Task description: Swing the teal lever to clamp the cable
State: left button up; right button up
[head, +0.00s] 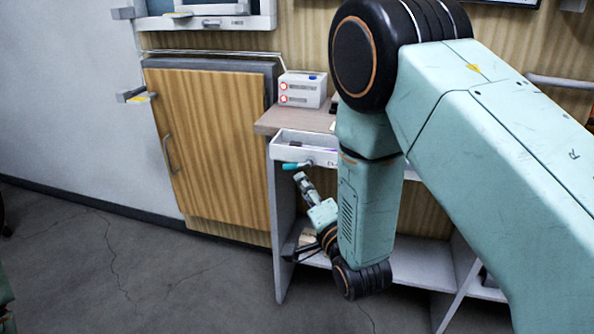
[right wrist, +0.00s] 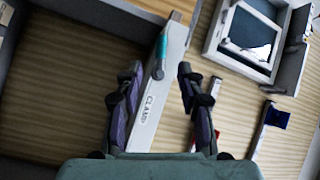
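The teal lever (head: 290,166) sticks out at the front left of a white tray-like unit (head: 318,153) under the worktop. In the right wrist view the lever (right wrist: 159,62) lies along a white bar labelled CLAMP (right wrist: 148,108). My right gripper (head: 300,178) is just below the lever in the head view. In the right wrist view its fingers (right wrist: 160,76) are spread, one on each side of the bar, with the lever's teal part beyond the tips. Nothing is held. I cannot make out the cable clearly. My left gripper is not in view.
A white box with red lights (head: 302,89) stands on the worktop (head: 290,118). A wooden cabinet (head: 210,145) stands to the left. A lower shelf (head: 425,262) is below. Open floor (head: 150,270) lies at left. My right arm hides much of the bench.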

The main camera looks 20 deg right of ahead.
aim_at(292, 169)
jog(key=shift+m, duration=0.3)
jog(key=w+b, duration=0.1)
jog(key=w, duration=0.5)
jog(key=shift+w+a+b, duration=0.1)
jog(key=shift+w+b, duration=0.05)
jog(key=shift+b, duration=0.25)
jog(key=shift+w+a, duration=0.15)
jog(key=shift+w, duration=0.6)
jog(key=shift+c, duration=0.3)
grip_shut()
